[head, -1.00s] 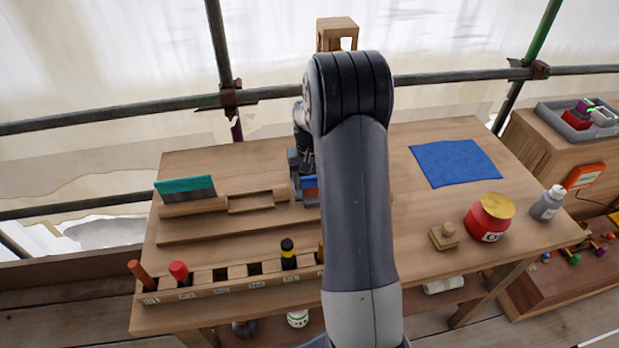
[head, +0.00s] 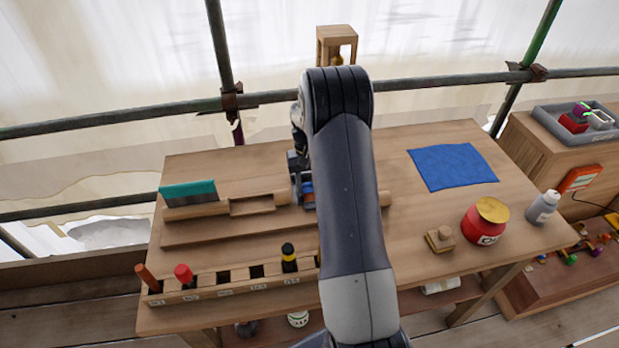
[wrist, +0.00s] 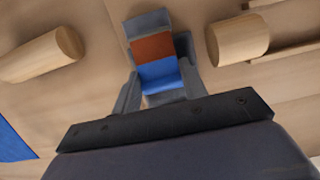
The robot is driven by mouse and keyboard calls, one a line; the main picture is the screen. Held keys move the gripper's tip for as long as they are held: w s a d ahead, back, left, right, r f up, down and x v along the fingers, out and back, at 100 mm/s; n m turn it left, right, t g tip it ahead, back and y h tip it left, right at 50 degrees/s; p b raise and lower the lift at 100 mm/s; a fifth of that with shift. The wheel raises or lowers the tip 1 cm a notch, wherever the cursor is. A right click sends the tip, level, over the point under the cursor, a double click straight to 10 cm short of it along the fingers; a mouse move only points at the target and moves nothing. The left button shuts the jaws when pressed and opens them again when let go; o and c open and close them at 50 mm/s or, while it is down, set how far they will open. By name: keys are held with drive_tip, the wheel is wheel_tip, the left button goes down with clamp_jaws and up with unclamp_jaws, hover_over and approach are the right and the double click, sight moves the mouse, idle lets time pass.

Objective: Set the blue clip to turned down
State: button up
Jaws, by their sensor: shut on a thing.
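The blue clip (wrist: 160,76) is between my gripper's fingers in the wrist view, with a rust-orange band beside its blue face. My gripper (wrist: 158,70) is shut on it. In the head view, the clip (head: 308,190) is a small blue patch beside my gripper (head: 300,182), partly hidden by my arm. It sits along the line of the round wooden spire, whose rod shows on either side of the clip (wrist: 240,40). I cannot tell which way the clip is turned.
A teal-backed brush (head: 188,193) lies at the left of the spire. A wooden rack (head: 220,285) with several holes runs along the front. A blue cloth (head: 452,166), red pot (head: 480,225), wooden block (head: 440,239) and grey bottle (head: 543,207) stand at the right.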

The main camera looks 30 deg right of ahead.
drive_tip(key=shift+f, duration=0.1)
idle(0.3)
drive_tip(key=o, duration=1)
drive_tip(key=v, duration=0.7)
drive_tip(key=b+v, duration=0.1)
drive_tip(key=v, duration=0.3)
drive_tip(key=shift+w+d+f, duration=0.1)
drive_tip(key=shift+w+d, duration=0.05)
drive_tip(key=shift+w, duration=0.15)
